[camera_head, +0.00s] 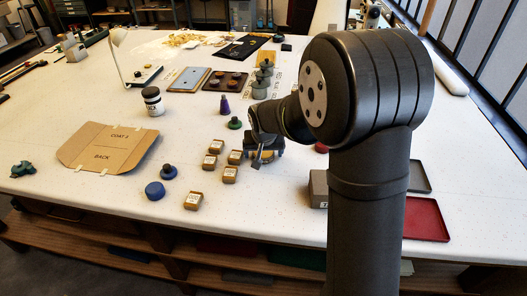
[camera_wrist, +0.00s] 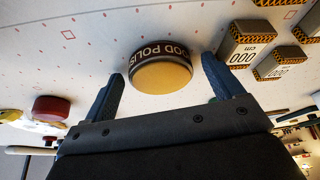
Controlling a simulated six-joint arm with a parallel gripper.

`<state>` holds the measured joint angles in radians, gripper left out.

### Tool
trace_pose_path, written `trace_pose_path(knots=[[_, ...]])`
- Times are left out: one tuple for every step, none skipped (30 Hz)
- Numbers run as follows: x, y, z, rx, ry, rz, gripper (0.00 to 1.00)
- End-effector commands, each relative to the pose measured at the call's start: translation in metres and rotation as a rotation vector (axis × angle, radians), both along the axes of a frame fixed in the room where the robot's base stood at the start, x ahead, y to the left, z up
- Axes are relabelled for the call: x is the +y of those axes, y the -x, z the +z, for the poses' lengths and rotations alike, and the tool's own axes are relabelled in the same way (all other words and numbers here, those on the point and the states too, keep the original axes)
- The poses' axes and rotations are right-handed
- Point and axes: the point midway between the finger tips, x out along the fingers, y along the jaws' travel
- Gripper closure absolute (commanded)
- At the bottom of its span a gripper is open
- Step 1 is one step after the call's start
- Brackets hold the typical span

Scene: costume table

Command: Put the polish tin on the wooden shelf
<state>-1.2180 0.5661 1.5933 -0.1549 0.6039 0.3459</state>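The polish tin (camera_wrist: 162,72) shows in the wrist view as a round tin with a yellow face and a dark band lettered "...OOD POLIS...". My gripper (camera_wrist: 165,88) is open, with one finger to each side of the tin and visible gaps between. The tin rests on the white table. In the head view my gripper (camera_head: 262,157) is low over the table, right of the small brown boxes; I cannot clearly make out the tin there. A wooden shelf (camera_head: 95,252) runs below the tabletop along the near side, partly hidden by my arm.
Several small brown boxes (camera_head: 229,174) stand close by; they also show in the wrist view (camera_wrist: 246,45). A red round thing (camera_wrist: 50,108) lies on the other side. A blue round lid (camera_head: 154,191), cardboard sheet (camera_head: 108,150) and red tray (camera_head: 428,220) are farther off.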

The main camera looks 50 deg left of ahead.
Motion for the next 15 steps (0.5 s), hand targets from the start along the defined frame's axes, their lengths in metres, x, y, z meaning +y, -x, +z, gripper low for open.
trace_pose_path(knots=[[0.0,0.0,0.0,0.0,0.0,0.0,0.15],[0.0,0.0,0.0,0.0,0.0,0.0,0.15],[0.0,0.0,0.0,0.0,0.0,0.0,0.15],[0.0,0.0,0.0,0.0,0.0,0.0,0.15],[0.0,0.0,0.0,0.0,0.0,0.0,0.15],[0.0,0.0,0.001,0.0,0.0,0.0,0.15],[0.0,0.0,0.002,-0.001,-0.001,0.0,0.15],[0.0,0.0,0.003,-0.001,-0.001,0.0,0.15],[0.0,0.0,0.006,0.0,-0.002,0.0,0.15],[-0.001,0.001,0.009,-0.001,-0.003,0.0,0.15],[-0.002,0.002,0.012,-0.001,-0.004,0.0,0.15],[-0.004,0.003,0.017,-0.001,-0.004,0.0,0.15],[-0.005,0.004,0.021,-0.001,-0.003,0.0,0.15],[-0.007,0.005,0.027,-0.001,-0.004,0.0,0.15],[-0.009,0.007,0.034,-0.001,-0.005,0.001,0.15]])
